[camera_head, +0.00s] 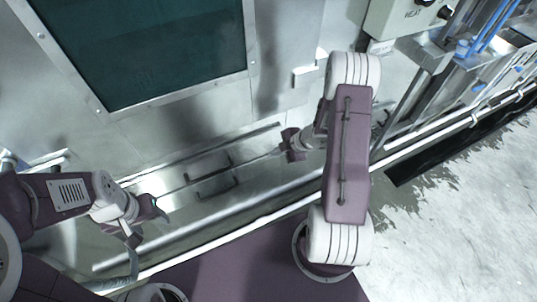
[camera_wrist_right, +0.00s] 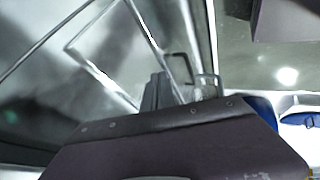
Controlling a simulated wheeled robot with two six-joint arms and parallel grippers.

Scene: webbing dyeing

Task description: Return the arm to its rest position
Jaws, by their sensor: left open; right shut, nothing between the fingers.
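My right arm (camera_head: 348,155) is folded up in the middle of the head view, purple with white joints. Its gripper (camera_head: 284,146) points left in front of the metal machine, partly hidden by the wrist. In the right wrist view the dark finger parts (camera_wrist_right: 162,92) are close together, with nothing seen between them. My left gripper (camera_head: 150,222) is at the lower left, open and empty, in front of the machine's lower panel.
A metal machine with a dark green window (camera_head: 160,50) fills the upper left. Thin metal handles (camera_head: 213,178) stand out from its lower panel. A grey control box (camera_head: 405,18) is at the top right. Bare concrete floor (camera_head: 440,220) lies at the right.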

